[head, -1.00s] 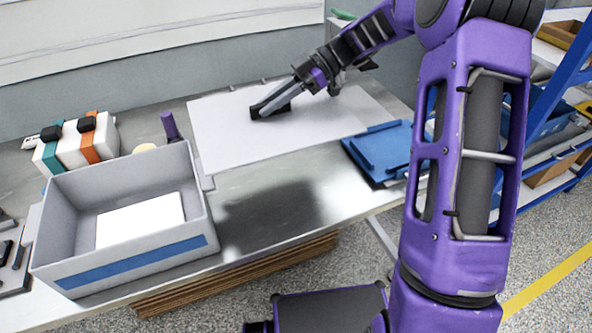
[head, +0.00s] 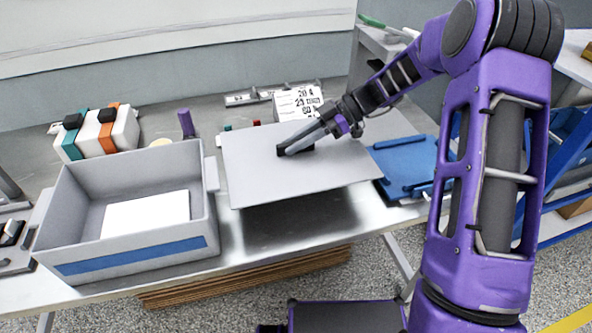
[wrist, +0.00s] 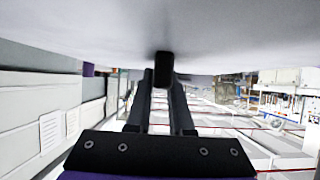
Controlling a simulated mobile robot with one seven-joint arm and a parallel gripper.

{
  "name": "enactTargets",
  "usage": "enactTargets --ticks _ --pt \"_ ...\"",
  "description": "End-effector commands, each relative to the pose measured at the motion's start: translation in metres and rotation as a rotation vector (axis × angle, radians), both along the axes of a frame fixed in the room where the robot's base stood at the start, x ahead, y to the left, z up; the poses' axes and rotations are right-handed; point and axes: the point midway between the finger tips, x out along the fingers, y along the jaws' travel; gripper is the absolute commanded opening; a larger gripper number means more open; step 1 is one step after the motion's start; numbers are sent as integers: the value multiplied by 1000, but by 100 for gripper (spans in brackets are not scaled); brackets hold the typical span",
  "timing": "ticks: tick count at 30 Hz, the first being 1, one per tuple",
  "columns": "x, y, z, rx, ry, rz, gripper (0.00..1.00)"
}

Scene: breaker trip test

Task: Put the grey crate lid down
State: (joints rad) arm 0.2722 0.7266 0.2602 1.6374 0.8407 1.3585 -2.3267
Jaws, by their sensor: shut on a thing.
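The grey crate lid (head: 300,183) is a flat plate that hangs roughly level over the metal bench, right of the open crate. My gripper (head: 286,150) is shut on the dark handle on its top. A dark shadow shows on the bench under its front edge, so it appears raised a little. In the wrist view the lid's pale face (wrist: 160,25) fills the top, with the handle between my fingertips (wrist: 162,72). The grey crate (head: 130,262) with a blue stripe stands open at the left, a white sheet inside. The bench directly under the lid is hidden.
A blue tray (head: 408,163) lies right of the lid. A white box with printed numbers (head: 297,102) stands behind it. Bare bench (head: 232,240) shows in front.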

Motion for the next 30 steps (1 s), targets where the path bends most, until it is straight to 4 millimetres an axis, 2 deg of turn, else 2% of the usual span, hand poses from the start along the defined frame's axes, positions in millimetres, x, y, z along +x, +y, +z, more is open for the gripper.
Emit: enactTargets --ticks 1,3,11,18,30 --pt "0 1 -12 0 2 1 0" --pt "0 0 -23 1 2 0 0" --pt "0 0 -43 1 0 0 0" --pt "0 0 -78 0 2 -1 0" --pt "0 0 -84 0 -1 0 0"
